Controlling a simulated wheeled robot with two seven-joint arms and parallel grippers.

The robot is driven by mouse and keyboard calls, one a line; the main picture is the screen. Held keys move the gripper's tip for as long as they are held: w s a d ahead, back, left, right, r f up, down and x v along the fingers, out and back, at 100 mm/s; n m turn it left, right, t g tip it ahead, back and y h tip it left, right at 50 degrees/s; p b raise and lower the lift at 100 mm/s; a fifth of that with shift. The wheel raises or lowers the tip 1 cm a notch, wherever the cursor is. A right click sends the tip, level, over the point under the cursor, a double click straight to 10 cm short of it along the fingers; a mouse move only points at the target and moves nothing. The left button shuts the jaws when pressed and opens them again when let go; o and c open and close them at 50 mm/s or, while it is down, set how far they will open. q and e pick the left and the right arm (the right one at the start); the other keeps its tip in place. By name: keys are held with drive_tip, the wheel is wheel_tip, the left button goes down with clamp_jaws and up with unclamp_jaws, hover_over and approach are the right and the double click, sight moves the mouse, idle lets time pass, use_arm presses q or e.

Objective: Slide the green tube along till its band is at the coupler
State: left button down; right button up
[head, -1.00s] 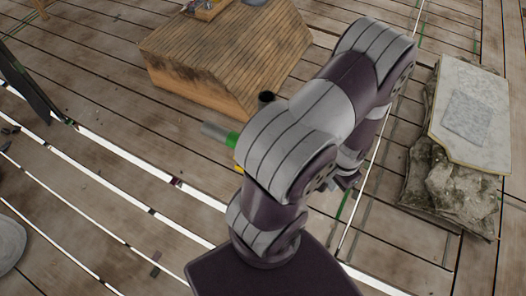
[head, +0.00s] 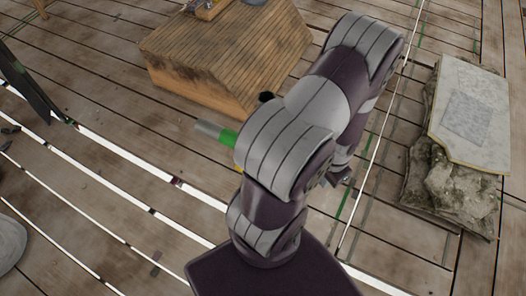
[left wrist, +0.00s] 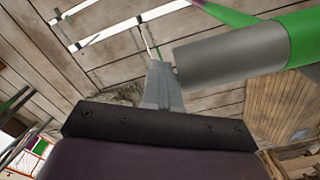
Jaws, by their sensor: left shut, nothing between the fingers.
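The green tube (head: 228,137) shows in the head view just left of my arm, with a grey end piece (head: 208,128) pointing left. My arm hides the rest of it. In the left wrist view a green tube part (left wrist: 292,38) joins a thicker-looking grey cylinder (left wrist: 230,55). My left gripper (left wrist: 160,70) is shut and empty, its tips right beside the cylinder's left end; I cannot tell whether they touch. In the head view only a bit of my left gripper (head: 343,179) shows below the arm. I cannot make out the band or the coupler for certain. My right gripper is not in view.
A wooden roof-shaped block (head: 230,55) stands behind the tube, with a dark round thing (head: 266,97) at its near corner. A stone slab on rocks (head: 470,115) stands at the right.

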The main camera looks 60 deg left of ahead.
use_arm(q)
wheel_tip(320, 180, up, 8)
drive_tip(key=w+d+p, duration=0.1)
drive_tip(key=p, duration=0.6)
drive_tip(key=shift+d+p, duration=0.3)
drive_tip(key=shift+d, duration=0.05)
idle(0.5)
